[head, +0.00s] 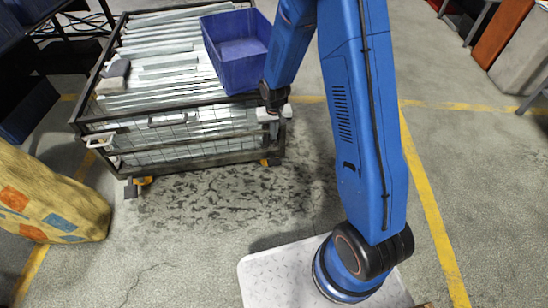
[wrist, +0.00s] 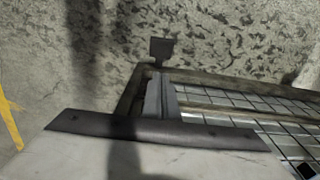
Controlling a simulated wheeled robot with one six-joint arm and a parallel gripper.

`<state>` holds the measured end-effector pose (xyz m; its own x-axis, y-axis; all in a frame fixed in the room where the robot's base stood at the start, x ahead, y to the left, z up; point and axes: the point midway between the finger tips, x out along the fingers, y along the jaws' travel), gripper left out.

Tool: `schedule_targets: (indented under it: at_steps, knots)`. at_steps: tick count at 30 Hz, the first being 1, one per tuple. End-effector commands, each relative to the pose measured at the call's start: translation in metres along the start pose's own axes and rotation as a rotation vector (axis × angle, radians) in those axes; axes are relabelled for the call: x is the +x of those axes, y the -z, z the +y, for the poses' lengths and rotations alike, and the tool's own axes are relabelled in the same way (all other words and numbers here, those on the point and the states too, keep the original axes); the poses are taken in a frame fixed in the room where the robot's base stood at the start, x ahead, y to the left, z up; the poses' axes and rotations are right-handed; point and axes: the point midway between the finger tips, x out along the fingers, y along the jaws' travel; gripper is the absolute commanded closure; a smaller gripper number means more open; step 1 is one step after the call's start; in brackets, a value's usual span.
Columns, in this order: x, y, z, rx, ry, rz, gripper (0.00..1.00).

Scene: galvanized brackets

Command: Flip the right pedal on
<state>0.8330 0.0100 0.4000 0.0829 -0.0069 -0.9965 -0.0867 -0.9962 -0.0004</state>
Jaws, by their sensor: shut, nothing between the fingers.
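The right pedal (wrist: 162,50) is a small dark plate on a short stem. In the wrist view it sticks out past the cart's corner, over the floor. I cannot make it out in the head view, and its tilt is unclear. The left pedal (head: 131,190) is a similar dark plate by the cart's front left caster. My gripper (head: 274,138) points down at the cart's front right corner. In the wrist view its fingers (wrist: 158,80) are together and empty, their tips just short of the pedal in the picture. I cannot tell the height gap.
The wire-mesh cart (head: 190,105) holds long galvanized brackets (head: 165,50) and a blue bin (head: 238,50). A yellow patterned sack (head: 50,195) stands at the left. The stained floor (head: 220,200) before the cart is clear. Yellow lines (head: 430,200) mark the floor.

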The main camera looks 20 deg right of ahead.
Motion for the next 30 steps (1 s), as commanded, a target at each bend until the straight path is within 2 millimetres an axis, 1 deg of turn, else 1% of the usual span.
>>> schedule_targets:
  at_steps: [3, 14, 17, 23, 30]
  knots:
    - [0.007, 0.0, -0.001, 0.0, 0.0, -0.003, 1.0]
    - [0.008, 0.0, -0.001, 0.001, 0.0, -0.003, 1.0]
    - [0.011, 0.0, -0.001, 0.0, -0.001, -0.004, 1.0]
    - [0.031, 0.0, -0.001, 0.0, -0.001, -0.006, 1.0]
    - [0.065, -0.001, -0.001, 0.001, -0.001, -0.007, 1.0]
